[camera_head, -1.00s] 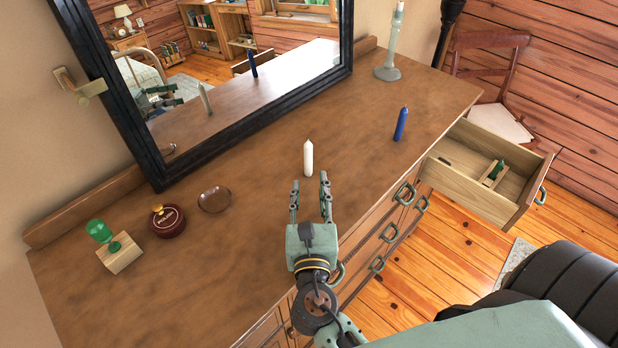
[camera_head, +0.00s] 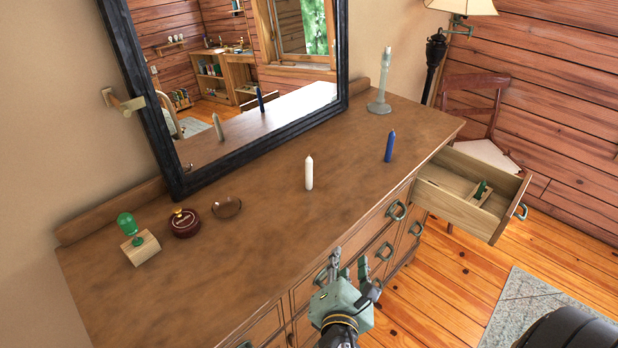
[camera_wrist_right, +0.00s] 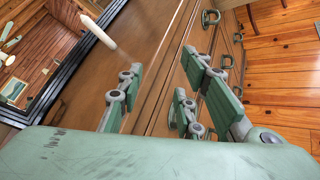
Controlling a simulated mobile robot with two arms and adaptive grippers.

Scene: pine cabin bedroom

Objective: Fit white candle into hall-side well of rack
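The white candle (camera_head: 309,173) stands upright on the dresser top, in front of the mirror; it also shows at the upper left of the right wrist view (camera_wrist_right: 98,31). My right gripper (camera_head: 349,263) is open and empty, by the dresser's front edge and apart from the candle. Its spread fingers show in the right wrist view (camera_wrist_right: 165,90). A small wooden piece (camera_head: 486,198) with a green object lies in the open drawer (camera_head: 455,200); it may be the rack, but its wells are too small to make out. My left gripper is out of view.
A blue candle (camera_head: 390,146) stands right of the white one, and a grey-green candlestick (camera_head: 379,106) behind it. The dresser's front middle is clear.

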